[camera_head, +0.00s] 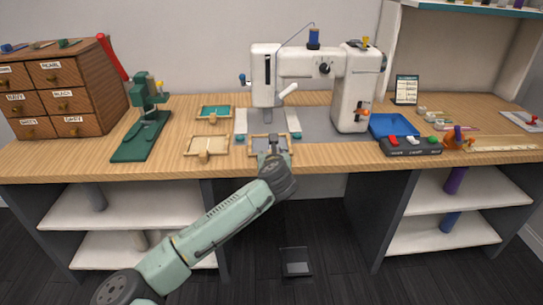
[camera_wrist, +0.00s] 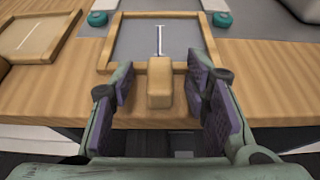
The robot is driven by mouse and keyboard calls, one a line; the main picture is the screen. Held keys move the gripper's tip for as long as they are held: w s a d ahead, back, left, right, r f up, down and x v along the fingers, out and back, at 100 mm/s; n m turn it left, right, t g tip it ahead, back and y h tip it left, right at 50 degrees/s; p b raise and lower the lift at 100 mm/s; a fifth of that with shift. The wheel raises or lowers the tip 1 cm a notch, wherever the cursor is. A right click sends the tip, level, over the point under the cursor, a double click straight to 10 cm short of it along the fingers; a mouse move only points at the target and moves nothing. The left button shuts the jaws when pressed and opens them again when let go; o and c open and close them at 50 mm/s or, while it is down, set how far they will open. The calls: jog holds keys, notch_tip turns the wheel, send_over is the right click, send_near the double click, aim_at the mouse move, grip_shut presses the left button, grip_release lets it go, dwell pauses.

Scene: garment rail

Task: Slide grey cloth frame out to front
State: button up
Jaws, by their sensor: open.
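The grey cloth frame (camera_wrist: 139,42) is a wooden frame around grey cloth with a white and blue line on it. In the wrist view it lies on the table in front of the sewing machine's bed, with a wooden block handle (camera_wrist: 160,83) at its near side. My gripper (camera_wrist: 166,88) is open, with one finger on each side of the handle and a gap visible on both sides. In the head view the frame (camera_head: 286,142) is below the machine's needle area, partly hidden by my gripper (camera_head: 271,150).
The sewing machine (camera_head: 350,95) stands behind. A tan cloth frame (camera_head: 190,147) and a green cloth frame (camera_head: 199,113) lie to the left, near a green press (camera_head: 140,140). A blue tray (camera_head: 393,125) is at the right. The table's front edge is below my gripper.

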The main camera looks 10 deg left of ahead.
jog(key=shift+s, duration=0.1)
jog(key=v, duration=1.2)
